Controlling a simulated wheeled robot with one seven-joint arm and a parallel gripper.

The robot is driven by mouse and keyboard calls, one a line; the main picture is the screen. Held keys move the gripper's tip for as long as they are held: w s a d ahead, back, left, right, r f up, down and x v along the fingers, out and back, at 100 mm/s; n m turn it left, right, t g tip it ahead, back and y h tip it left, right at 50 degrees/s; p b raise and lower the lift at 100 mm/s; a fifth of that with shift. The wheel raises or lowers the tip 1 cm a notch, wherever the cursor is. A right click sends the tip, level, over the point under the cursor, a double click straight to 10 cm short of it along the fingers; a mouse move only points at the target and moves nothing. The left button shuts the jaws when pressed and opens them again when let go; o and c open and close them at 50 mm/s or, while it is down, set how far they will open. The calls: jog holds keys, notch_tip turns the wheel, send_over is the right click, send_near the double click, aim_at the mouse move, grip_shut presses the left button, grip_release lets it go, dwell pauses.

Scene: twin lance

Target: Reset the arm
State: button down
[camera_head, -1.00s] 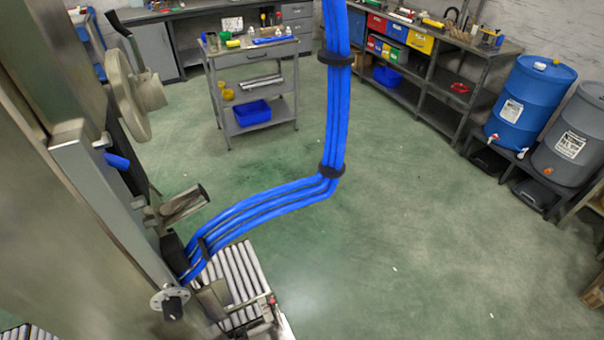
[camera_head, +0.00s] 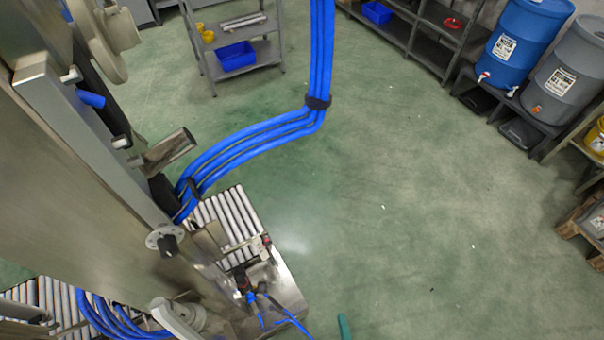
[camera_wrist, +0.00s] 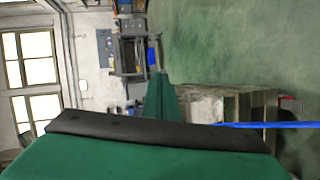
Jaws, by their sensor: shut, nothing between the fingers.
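My gripper (camera_wrist: 161,80) shows in the wrist view as green parts: a tapering green finger in the middle and a broad green body with a dark edge along the bottom. It is shut, with nothing held at its tip. The wrist view is turned on its side, with windows at left and green floor at right. In the head view a small green piece (camera_head: 345,327) shows at the bottom edge; I cannot tell whether it is part of my gripper.
A tall steel machine (camera_head: 70,190) with blue hoses (camera_head: 250,140) fills the left of the head view. Rollers (camera_head: 225,220) lie beside it. A grey cart (camera_head: 235,75), a blue barrel (camera_head: 520,45) and a grey barrel (camera_head: 570,75) stand farther back. The middle floor is clear.

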jog(key=s+a+r+m, duration=0.1)
jog(key=a+r+m, duration=0.1)
jog(key=r, duration=0.5)
jog(key=s+a+r+m+t+h, duration=0.1)
jog(key=a+r+m, duration=0.2)
jog(key=r, duration=0.5)
jog(key=shift+m+h, duration=0.3)
jog(key=shift+m, duration=0.6)
jog(key=c, duration=2.2)
grip_release()
jog(key=s+a+r+m, duration=0.1)
jog(key=a+r+m, duration=0.3)
jog(key=r, duration=0.5)
jog(key=s+a+r+m, duration=0.1)
jog(key=a+r+m, duration=0.3)
jog(key=r, duration=0.5)
jog(key=m, duration=0.2)
jog(key=shift+s+a+r+m+g+h, duration=0.15)
jog(key=shift+s+r+m+g+h, duration=0.15)
jog(key=shift+s+m+g, duration=0.1)
jog(key=shift+a+r, duration=0.1)
jog(key=shift+r, duration=0.05)
jog(key=shift+w+a, duration=0.1)
jog(key=shift+w, duration=0.05)
